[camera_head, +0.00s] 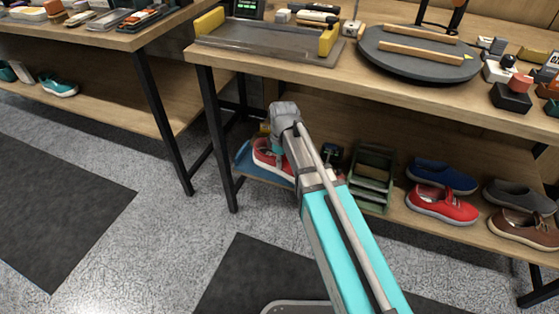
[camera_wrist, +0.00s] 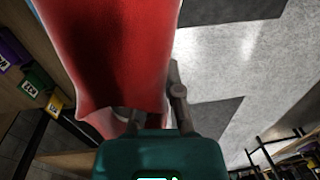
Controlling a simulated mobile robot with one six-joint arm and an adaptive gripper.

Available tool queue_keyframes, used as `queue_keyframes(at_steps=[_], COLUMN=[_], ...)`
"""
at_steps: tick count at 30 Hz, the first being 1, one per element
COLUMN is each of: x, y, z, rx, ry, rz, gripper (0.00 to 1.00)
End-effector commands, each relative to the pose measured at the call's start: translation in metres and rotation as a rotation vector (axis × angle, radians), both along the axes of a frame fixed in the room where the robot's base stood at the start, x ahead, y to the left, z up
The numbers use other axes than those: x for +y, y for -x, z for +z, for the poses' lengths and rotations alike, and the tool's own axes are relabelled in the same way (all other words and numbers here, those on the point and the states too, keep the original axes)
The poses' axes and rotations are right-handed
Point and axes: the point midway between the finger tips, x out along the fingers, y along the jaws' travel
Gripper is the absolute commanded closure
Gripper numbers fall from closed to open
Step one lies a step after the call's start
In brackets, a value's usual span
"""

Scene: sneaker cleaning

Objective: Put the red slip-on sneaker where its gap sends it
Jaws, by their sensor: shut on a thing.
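A red slip-on sneaker (camera_head: 264,157) with a pale sole shows at the lower shelf's left end, partly hidden by my arm. It fills the upper left of the wrist view (camera_wrist: 115,55). My gripper (camera_wrist: 155,112) is shut on it, with one finger visible along its right side. In the head view my gripper (camera_head: 277,148) is at the sneaker, its fingertips mostly hidden. A blue tray (camera_head: 241,158) lies beside and partly behind the sneaker; I cannot tell whether they touch. Another red sneaker (camera_head: 441,206) stands on the shelf to the right.
A green crate (camera_head: 371,180) stands right of my arm. A blue sneaker (camera_head: 441,177), a grey one (camera_head: 519,196) and a brown one (camera_head: 522,229) stand further right. The tabletop (camera_head: 400,90) overhangs the shelf. Purple (camera_wrist: 12,48), green (camera_wrist: 38,78) and yellow (camera_wrist: 57,103) labelled blocks show in the wrist view.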

Motion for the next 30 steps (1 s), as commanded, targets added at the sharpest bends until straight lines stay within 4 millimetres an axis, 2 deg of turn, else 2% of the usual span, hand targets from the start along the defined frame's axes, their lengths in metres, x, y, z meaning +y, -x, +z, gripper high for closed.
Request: queue_keyframes(at_steps=[14, 24, 30], x=[0.0, 0.0, 0.0], y=[0.0, 0.0, 0.0], z=[0.002, 0.026, 0.028], rx=[0.0, 0.0, 0.0], ry=[0.0, 0.0, 0.0], rz=[0.0, 0.0, 0.0], gripper=[1.0, 1.0, 1.0])
